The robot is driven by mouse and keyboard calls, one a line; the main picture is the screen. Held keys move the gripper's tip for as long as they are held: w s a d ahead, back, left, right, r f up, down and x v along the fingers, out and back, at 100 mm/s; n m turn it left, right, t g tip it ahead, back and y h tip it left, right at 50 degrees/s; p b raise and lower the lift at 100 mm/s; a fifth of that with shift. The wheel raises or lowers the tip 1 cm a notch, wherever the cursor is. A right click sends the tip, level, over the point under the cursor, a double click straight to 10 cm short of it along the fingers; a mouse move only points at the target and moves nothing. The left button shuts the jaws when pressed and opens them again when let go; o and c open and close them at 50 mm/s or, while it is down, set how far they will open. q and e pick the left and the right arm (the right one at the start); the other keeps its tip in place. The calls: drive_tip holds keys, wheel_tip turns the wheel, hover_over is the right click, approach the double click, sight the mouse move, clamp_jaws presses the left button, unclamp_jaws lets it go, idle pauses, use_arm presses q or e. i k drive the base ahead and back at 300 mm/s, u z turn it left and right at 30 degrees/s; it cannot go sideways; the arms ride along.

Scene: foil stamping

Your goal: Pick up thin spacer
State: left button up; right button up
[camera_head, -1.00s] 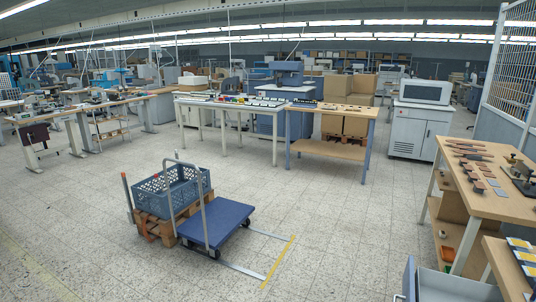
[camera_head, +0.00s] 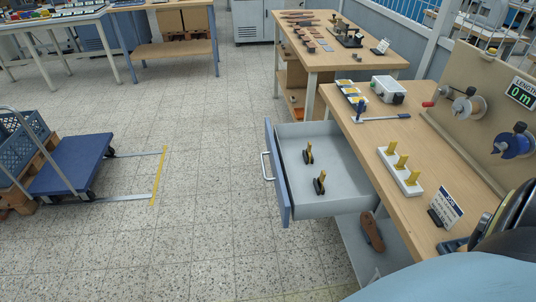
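I cannot tell for certain which thing is the thin spacer. Two small black-and-yellow pieces stand apart in the open grey drawer (camera_head: 330,192), a rear one (camera_head: 308,154) and a front one (camera_head: 319,183). On the wooden bench (camera_head: 390,140) above it, a white block (camera_head: 401,172) holds three upright yellow pieces. Several small flat plates (camera_head: 318,38) lie on the farther wooden table (camera_head: 345,65). Neither gripper is in view.
The drawer juts into the aisle. The bench also carries a white box (camera_head: 388,89), a blue-handled tool (camera_head: 387,117) and a sign (camera_head: 447,207). A panel with reels (camera_head: 466,106) stands behind. A blue cart (camera_head: 72,163) is at left; the floor between is clear.

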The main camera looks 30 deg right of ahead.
sight(323, 174)
drive_tip(key=z, duration=0.8)
drive_tip(key=i, duration=0.3)
drive_tip(key=z, duration=1.75)
